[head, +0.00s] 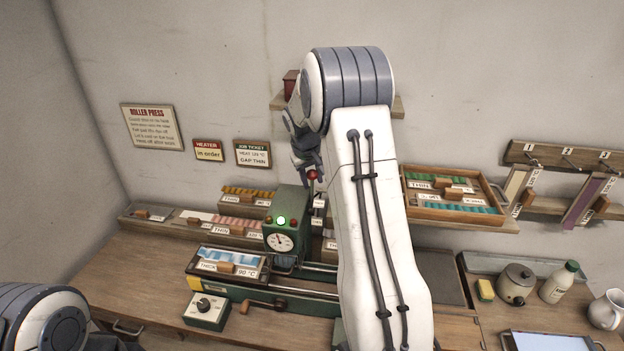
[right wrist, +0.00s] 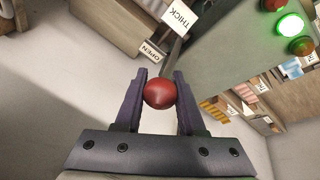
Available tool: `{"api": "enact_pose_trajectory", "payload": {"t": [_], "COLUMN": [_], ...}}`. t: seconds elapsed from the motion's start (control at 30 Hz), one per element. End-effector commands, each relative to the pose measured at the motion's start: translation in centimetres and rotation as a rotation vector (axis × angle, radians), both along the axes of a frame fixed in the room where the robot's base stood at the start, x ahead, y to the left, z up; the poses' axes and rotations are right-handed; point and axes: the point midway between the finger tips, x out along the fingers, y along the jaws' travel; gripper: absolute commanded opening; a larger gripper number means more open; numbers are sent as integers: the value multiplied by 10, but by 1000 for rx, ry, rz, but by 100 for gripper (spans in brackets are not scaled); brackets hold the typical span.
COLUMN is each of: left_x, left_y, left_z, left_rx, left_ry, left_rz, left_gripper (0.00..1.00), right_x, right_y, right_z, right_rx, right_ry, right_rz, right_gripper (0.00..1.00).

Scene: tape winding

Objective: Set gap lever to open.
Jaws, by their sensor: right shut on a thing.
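The gap lever's red ball knob (head: 312,175) stands at the right side of the green roller press (head: 290,205) in the head view. My right gripper (head: 311,168) reaches it from above and is shut on it. In the right wrist view the red knob (right wrist: 159,93) sits between the two dark fingers of the gripper (right wrist: 159,95). Beyond it are an OPEN label (right wrist: 151,50) and a THICK label (right wrist: 179,16). I cannot tell exactly which label the lever lines up with. My left gripper is out of view.
A green lamp (head: 281,221) glows on the press above a round dial (head: 280,242). A sample tray (head: 228,262) lies on the press's left bed, behind a heater knob box (head: 207,309). A wooden rack (head: 452,196) is right of my arm. Jars stand at the right.

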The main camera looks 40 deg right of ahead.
Motion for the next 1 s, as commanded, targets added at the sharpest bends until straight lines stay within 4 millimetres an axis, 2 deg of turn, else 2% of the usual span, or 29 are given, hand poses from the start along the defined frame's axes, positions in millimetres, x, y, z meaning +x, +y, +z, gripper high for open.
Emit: {"api": "enact_pose_trajectory", "payload": {"t": [0.03, 0.13, 0.17, 0.2, 0.63, 1.0], "left_x": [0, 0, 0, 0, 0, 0], "left_y": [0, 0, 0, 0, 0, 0], "left_z": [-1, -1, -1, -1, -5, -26], "left_rx": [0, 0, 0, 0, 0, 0], "left_ry": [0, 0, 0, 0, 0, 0], "left_rz": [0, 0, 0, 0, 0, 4], "left_gripper": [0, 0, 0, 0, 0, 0], "right_x": [-4, -4, -4, -4, -3, -19], "right_y": [1, 1, 1, 1, 3, 22], "right_z": [-7, -7, -7, -7, 4, 68], "right_rx": [7, 7, 7, 7, 1, 1], "right_ry": [16, 17, 18, 17, 5, 5], "right_rz": [-2, -2, -3, -2, -1, -1], "right_gripper": [0, 0, 46, 62, 62, 62]}}
